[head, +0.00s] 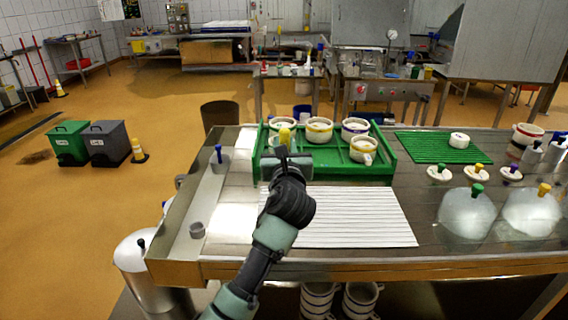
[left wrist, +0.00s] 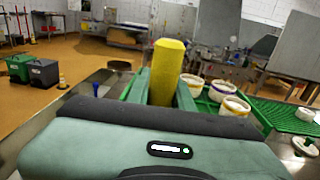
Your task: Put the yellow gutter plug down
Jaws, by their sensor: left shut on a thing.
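The yellow gutter plug (head: 284,136) shows just past my left gripper (head: 287,160), over the left part of the green tray (head: 335,173). In the left wrist view the yellow plug (left wrist: 166,72) stands upright as a plain cylinder beyond the gripper body, with its lower end hidden. Whether the plug touches the tray cannot be told. A grey plug with a blue handle (head: 219,158) and a small grey cup-like piece (head: 197,230) sit along the metal strip at the table's left. My right gripper is not in view.
White moulds with coloured bands, such as the purple-banded one (head: 355,128), stand in the tray. A white ribbed mat (head: 350,217) lies bare in front. To the right are a green mat (head: 444,147), small lids, and two domed covers (head: 467,212).

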